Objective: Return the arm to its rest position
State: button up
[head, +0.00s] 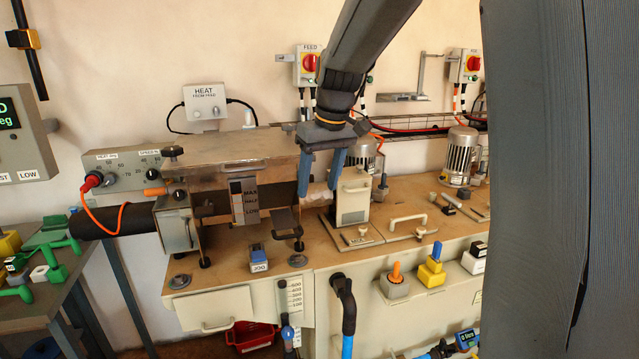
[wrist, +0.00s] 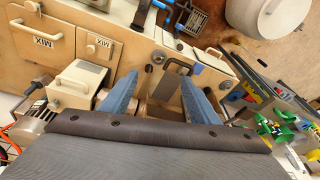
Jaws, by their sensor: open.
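My gripper (head: 319,190) hangs at the end of my arm in the head view, pointing down with its two blue fingers apart and nothing between them. It is in front of the wall, above the bench, between the metal-topped heater unit (head: 230,150) on the left and a cream box-shaped machine (head: 352,200) on the right. In the wrist view the open blue fingers (wrist: 155,95) show over the bench, with a dark bent handle (wrist: 177,68) seen between them.
Wooden bench top (head: 410,205) carries metal motors (head: 463,152). Coloured blocks (head: 432,270) stand on a lower ledge. A red crate (head: 252,335) is below. A side table with green parts (head: 52,255) is at left.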

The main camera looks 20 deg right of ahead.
jog(key=shift+s+f, duration=0.15)
jog(key=shift+f, duration=0.05)
jog(key=shift+s, duration=0.1)
jog(key=s+f+m, duration=0.1)
jog(key=s+f, duration=0.6)
jog(key=s, duration=0.4)
jog(key=s+a+f+m+g+h, duration=0.1)
jog(key=s+f+m, duration=0.1)
jog(key=s+f, duration=0.6)
jog(key=s, duration=0.3)
jog(key=shift+s+a+f, duration=0.15)
jog(key=shift+s+f, duration=0.05)
jog(key=shift+f, duration=0.05)
